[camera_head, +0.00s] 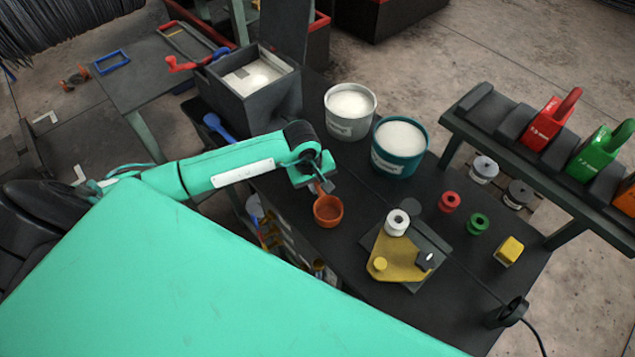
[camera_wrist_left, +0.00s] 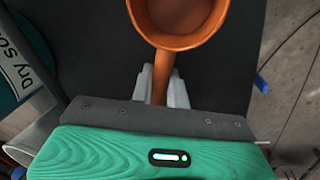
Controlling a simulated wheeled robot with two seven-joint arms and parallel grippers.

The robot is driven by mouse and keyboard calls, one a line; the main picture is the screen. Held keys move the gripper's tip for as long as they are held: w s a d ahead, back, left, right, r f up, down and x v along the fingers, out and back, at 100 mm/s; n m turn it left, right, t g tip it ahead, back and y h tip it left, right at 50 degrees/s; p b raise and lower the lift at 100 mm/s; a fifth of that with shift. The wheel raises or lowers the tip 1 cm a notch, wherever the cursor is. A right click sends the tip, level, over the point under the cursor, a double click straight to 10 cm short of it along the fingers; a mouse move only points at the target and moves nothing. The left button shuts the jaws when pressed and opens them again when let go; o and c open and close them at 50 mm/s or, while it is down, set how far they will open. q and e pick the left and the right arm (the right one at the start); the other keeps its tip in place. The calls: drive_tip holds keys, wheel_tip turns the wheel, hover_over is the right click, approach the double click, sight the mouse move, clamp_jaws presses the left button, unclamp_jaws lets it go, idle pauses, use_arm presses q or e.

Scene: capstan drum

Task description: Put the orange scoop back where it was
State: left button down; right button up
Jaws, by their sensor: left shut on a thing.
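The orange scoop (camera_head: 328,211) has a round cup and a straight handle. My left gripper (camera_head: 320,184) is shut on its handle, and the cup hangs over the dark bench near its front edge. In the left wrist view the scoop (camera_wrist_left: 178,18) points away from the gripper (camera_wrist_left: 161,86), with the handle between the two pale fingers. The cup looks empty apart from a brownish inside. I cannot tell whether the cup touches the bench. My right gripper is not in view.
A white bucket (camera_head: 350,112) and a teal bucket (camera_head: 400,148), both filled with white material, stand behind the scoop. A yellow fixture (camera_head: 398,262) with a white spool (camera_head: 397,222) is to its right. A blue scoop (camera_head: 218,127) lies left, beside a grey bin (camera_head: 250,92).

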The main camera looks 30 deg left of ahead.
use_arm(q)
drive_tip(key=shift+f, duration=0.2)
drive_tip(key=c, duration=1.4)
unclamp_jaws()
drive_tip(key=shift+r, duration=0.15)
drive_tip(key=shift+o, duration=0.2)
drive_tip(key=shift+r, duration=0.2)
wheel_tip(320, 180, up, 12)
drive_tip(key=s+a+b, duration=0.1)
drive_tip(key=b, duration=0.3)
drive_tip(key=shift+s+a+f, duration=0.2)
drive_tip(key=shift+s+a, duration=0.1)
drive_tip(key=shift+s, duration=0.05)
